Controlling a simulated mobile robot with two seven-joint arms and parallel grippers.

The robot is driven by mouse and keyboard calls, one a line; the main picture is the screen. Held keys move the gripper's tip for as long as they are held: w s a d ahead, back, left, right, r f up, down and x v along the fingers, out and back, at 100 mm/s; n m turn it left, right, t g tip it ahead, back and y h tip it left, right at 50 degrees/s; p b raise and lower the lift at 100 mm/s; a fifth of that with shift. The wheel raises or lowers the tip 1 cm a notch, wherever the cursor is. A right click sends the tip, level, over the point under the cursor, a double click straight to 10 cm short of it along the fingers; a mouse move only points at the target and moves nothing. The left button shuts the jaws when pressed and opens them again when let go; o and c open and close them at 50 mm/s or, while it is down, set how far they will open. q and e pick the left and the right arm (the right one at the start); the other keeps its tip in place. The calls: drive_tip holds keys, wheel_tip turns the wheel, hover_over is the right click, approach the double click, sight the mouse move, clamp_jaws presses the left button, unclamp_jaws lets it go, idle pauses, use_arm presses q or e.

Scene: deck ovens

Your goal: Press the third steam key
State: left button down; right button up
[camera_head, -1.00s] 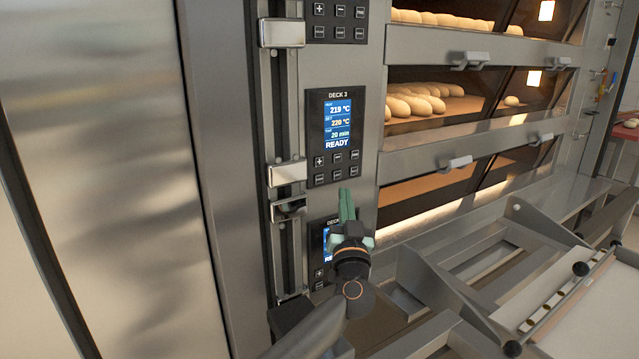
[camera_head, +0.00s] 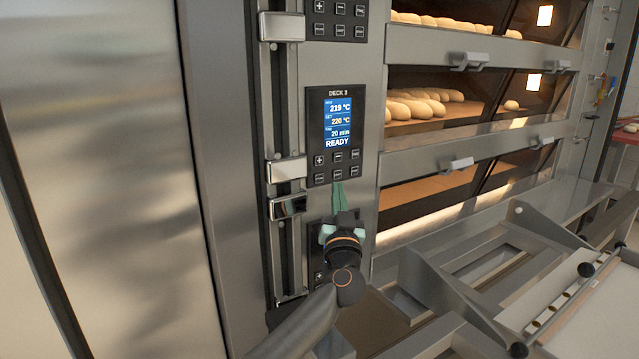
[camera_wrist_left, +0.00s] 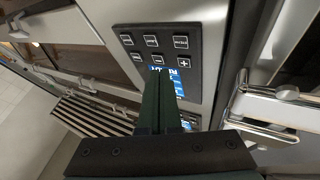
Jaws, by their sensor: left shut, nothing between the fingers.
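The control panel headed DECK 3 (camera_head: 315,130) has a lit blue display (camera_head: 338,121) reading READY above two rows of small dark keys (camera_head: 338,167). The key labels are too small to read in the head view. My left gripper (camera_head: 339,187) is shut and empty, its green fingers pointing up at the panel's lower edge, just below the bottom key row. I cannot tell whether the tips touch. In the left wrist view the fingers (camera_wrist_left: 160,75) partly cover a panel's display, with its keys (camera_wrist_left: 152,41) beyond the tips. My right gripper is not in view.
Another panel (camera_head: 317,262) lies below, mostly hidden behind my left gripper. One more panel (camera_head: 338,20) is above. Metal latches (camera_head: 287,169) run down the left side. Oven decks with loaves (camera_head: 420,103) and door handles (camera_head: 456,163) are at right, above a metal loader frame (camera_head: 440,275).

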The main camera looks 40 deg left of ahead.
sight(319, 178)
use_arm(q)
drive_tip(key=shift+w+a, duration=0.35)
drive_tip(key=shift+a, duration=0.55)
drive_tip(key=shift+w+a, duration=0.35)
drive_tip(key=shift+a, duration=0.5)
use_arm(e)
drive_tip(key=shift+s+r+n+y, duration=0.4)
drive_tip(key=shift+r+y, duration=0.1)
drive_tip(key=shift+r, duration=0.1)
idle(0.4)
use_arm(q)
drive_tip(key=shift+a+r+p, duration=0.2)
drive_tip(key=shift+a+p, duration=0.15)
drive_tip(key=shift+p, duration=0.45)
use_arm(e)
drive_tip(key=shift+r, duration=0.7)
